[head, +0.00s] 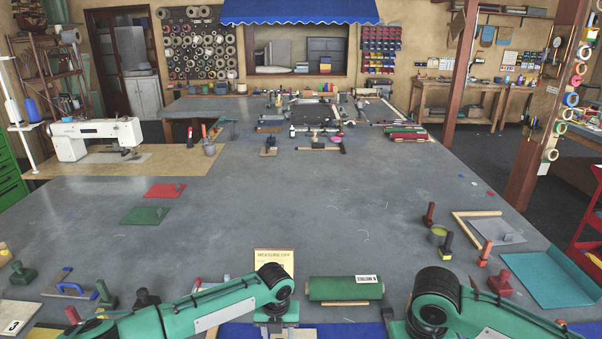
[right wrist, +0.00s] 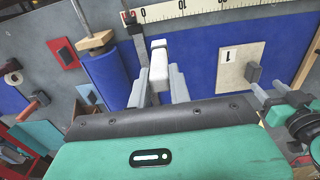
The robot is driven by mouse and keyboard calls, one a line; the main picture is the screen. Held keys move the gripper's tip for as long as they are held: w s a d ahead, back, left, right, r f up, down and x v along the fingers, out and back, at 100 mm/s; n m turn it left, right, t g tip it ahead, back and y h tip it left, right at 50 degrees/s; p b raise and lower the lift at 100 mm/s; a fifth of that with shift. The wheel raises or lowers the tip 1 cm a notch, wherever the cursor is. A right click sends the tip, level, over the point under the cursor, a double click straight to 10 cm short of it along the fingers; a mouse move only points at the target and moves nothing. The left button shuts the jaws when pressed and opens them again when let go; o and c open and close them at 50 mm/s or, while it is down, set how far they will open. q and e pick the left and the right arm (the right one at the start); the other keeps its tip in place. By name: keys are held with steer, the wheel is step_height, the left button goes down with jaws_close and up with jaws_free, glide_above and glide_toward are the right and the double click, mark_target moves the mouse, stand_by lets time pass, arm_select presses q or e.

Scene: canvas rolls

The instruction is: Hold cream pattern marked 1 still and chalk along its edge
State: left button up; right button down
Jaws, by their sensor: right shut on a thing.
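The cream pattern marked 1 (right wrist: 238,68) lies flat on blue cloth (right wrist: 205,72) in the right wrist view, with a grey knob (right wrist: 253,72) standing on it. My right gripper (right wrist: 160,80) is shut on a pale block that looks like the chalk (right wrist: 158,50), apart from the pattern in the picture. My left gripper (right wrist: 263,95) comes in from the right of that view, close to the knob; whether its fingers close on the knob is unclear. In the head view my arms hide most of the working area at the bottom edge.
A measuring strip (right wrist: 215,8) lies beyond the cloth. A blue roll (right wrist: 108,76) lies beside my right gripper. In the head view a green roll (head: 345,289) lies between my arms, near a yellow card (head: 273,262). Stamps and tools stand at both sides. The table's middle is clear.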

arm_select(q)
step_height(320, 180, down, 8)
steer(key=b, duration=0.5)
steer(key=shift+r, duration=0.15)
arm_select(e)
step_height(320, 180, down, 6)
steer(key=shift+r, duration=0.25)
arm_select(q)
jaws_close()
